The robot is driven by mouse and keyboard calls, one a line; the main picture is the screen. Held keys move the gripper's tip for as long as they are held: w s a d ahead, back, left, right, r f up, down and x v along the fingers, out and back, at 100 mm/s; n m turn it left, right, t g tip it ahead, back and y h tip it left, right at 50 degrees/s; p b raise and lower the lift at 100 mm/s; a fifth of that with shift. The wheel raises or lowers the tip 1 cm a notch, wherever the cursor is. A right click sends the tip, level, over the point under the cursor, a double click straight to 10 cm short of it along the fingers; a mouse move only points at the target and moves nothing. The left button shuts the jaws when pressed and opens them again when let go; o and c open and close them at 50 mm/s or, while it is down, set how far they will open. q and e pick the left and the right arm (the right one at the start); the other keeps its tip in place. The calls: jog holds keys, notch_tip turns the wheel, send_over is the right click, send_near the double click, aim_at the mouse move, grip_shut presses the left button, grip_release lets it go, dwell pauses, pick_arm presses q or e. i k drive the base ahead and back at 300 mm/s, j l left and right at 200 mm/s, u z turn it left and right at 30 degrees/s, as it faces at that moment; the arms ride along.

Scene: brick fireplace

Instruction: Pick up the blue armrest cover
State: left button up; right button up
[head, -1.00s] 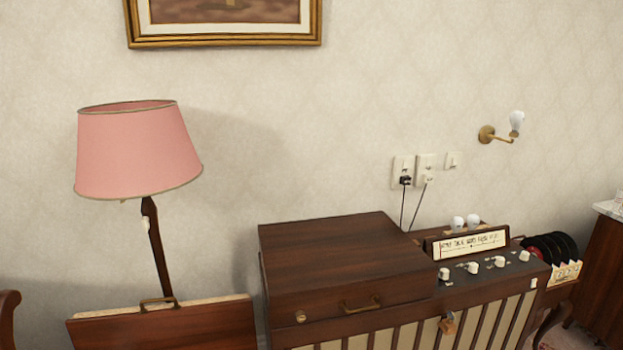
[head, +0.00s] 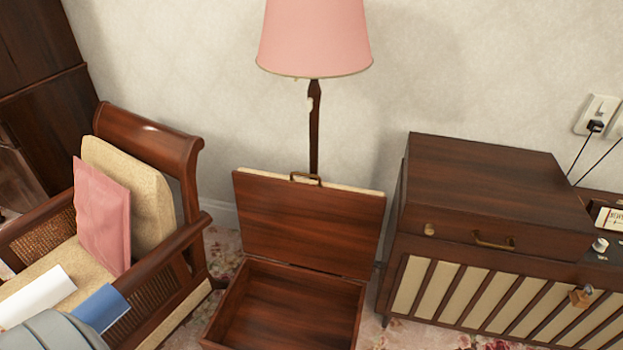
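The blue armrest cover (head: 101,307) is at the lower left of the head view. It lies over or against the near armrest of a wooden chair with cream cushions (head: 148,210). A grey rounded shape at the bottom left corner hides part of its lower left side. I cannot tell what that shape is. Neither of my grippers shows in the head view.
A pink cushion (head: 103,215) leans on the chair's back, and a white flat piece (head: 38,296) lies near the blue cover. An open wooden box (head: 285,308) stands right of the chair, before a pink lamp (head: 315,38). A wooden cabinet (head: 490,190) stands at right.

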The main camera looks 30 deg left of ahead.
aim_at(106, 306)
jog(key=u, duration=2.7)
